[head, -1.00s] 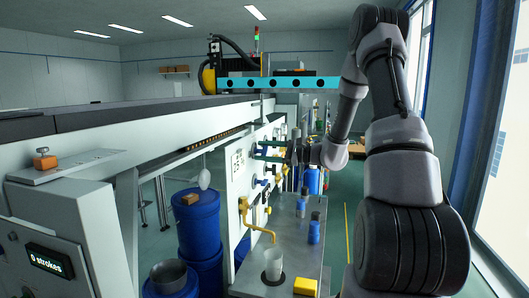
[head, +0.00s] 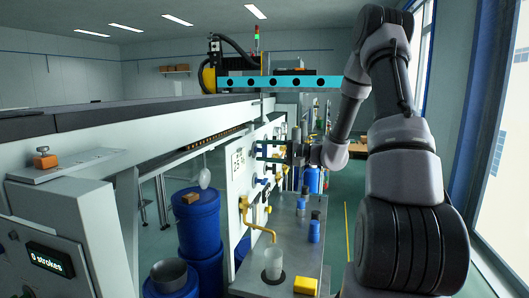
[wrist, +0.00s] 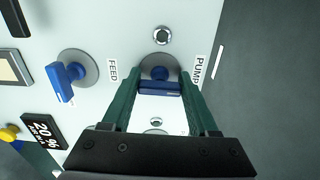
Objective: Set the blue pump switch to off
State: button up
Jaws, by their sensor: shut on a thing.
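The blue pump switch (wrist: 160,88) is in the wrist view, on a round grey plate on the white panel, beside the PUMP label (wrist: 198,70). Its bar lies across the picture, nearly level. My gripper (wrist: 158,85) has its two green fingers at either end of this bar and is shut on it. In the head view my gripper (head: 268,150) is at the white panel, and the switch between its fingers is too small to make out.
A second blue switch (wrist: 66,80) by the FEED label (wrist: 112,70) sits close to the left. A black display (wrist: 45,130) is lower left. In the head view a yellow pipe (head: 258,231) and a cup (head: 273,262) are nearer on the grey bench (head: 312,268).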

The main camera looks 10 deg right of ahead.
jog(key=shift+n, duration=0.3)
jog(key=o, duration=1.4)
jog(key=v, duration=1.1)
